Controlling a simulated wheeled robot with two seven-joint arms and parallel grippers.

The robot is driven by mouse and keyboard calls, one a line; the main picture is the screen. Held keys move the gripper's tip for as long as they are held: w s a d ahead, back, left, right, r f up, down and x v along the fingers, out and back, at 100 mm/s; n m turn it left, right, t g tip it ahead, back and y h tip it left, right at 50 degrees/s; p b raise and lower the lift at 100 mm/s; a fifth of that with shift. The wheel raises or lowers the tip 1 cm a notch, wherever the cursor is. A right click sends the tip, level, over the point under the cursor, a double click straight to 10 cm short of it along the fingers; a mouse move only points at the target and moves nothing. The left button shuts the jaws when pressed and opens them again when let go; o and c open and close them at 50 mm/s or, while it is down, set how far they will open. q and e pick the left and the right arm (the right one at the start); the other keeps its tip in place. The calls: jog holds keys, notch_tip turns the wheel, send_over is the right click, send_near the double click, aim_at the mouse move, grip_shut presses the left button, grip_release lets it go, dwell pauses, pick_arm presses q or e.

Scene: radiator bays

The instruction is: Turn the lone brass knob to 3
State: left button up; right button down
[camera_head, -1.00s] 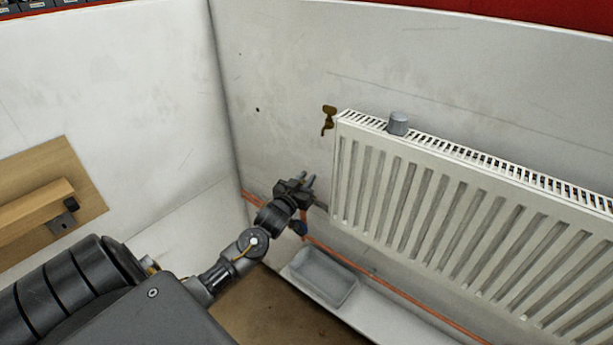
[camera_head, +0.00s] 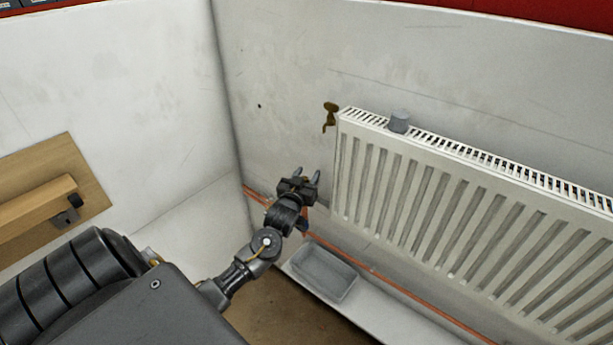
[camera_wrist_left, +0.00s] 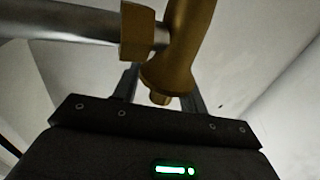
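A brass fitting with a lever-like part (camera_head: 330,117) is on the wall by the radiator's top left corner. In the left wrist view a brass valve body (camera_wrist_left: 180,45) on a grey pipe is close to the camera and covers part of the gripper's fingers (camera_wrist_left: 163,90). I cannot tell whether it touches them. No numbers can be read on any knob. My right gripper is out of view.
The white radiator (camera_head: 440,200) fills the right side, with a grey cap (camera_head: 399,121) on its top. A grey tray (camera_head: 322,274) sits on a ledge below my gripper, near copper pipes (camera_head: 375,272). A wooden board (camera_head: 85,165) is on the left wall.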

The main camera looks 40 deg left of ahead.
pick_arm(q)
jog(key=shift+s, duration=0.1)
jog(key=shift+s+d+f, duration=0.1)
jog(key=shift+s, duration=0.15)
jog(key=b+v, duration=0.1)
jog(key=v, duration=0.9)
jog(key=shift+d, duration=0.1)
